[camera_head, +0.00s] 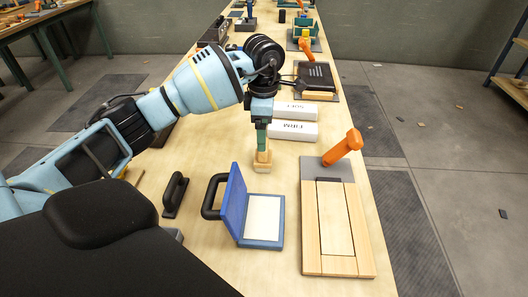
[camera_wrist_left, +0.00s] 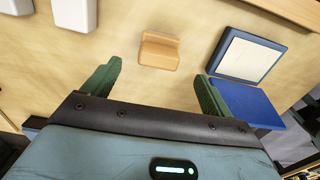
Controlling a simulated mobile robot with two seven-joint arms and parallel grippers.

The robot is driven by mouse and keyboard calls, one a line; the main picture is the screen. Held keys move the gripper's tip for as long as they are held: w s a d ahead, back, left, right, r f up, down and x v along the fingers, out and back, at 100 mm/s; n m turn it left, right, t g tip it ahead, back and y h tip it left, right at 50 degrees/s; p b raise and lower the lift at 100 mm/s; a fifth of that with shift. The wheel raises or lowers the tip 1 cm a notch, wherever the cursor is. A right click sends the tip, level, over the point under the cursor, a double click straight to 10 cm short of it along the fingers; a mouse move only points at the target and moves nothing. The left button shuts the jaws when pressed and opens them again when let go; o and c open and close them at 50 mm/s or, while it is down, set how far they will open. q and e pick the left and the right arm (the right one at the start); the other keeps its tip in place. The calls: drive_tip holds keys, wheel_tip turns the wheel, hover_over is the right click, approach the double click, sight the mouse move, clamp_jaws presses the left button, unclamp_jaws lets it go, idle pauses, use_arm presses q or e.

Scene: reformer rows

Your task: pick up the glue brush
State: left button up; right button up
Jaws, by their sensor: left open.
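No thing in view is plainly recognisable as a glue brush. My left gripper (camera_head: 262,146) points down over the workbench, just above a small pale wooden block (camera_head: 262,162). In the left wrist view its green fingers (camera_wrist_left: 157,72) are spread and empty. There the wooden block (camera_wrist_left: 160,50), with a stepped top, lies beyond the gap between the fingertips, touching neither. An orange-handled tool (camera_head: 344,147) leans at the grey plate to the right; its lower end is hard to make out. My right gripper is not in view.
An open blue pad case (camera_head: 264,243) stands near the block, also in the wrist view (camera_wrist_left: 245,53). A black handled tool (camera_head: 175,194) lies left. White boxes marked SOFT (camera_head: 298,110) and FIRM (camera_head: 293,131) sit behind. A wooden frame (camera_head: 312,245) lies right.

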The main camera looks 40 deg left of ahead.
use_arm(q)
drive_tip(key=shift+s+d+f, duration=0.1)
drive_tip(key=shift+f, duration=0.4)
drive_tip(key=shift+w+f, duration=0.2)
drive_tip(key=shift+f, duration=3.2)
drive_tip(key=c, duration=1.1)
drive_tip(key=shift+r, duration=5.1)
drive_tip(key=shift+c, duration=0.2)
drive_tip(key=o, duration=0.5)
drive_tip(key=shift+c, duration=0.2)
drive_tip(key=c, duration=0.3)
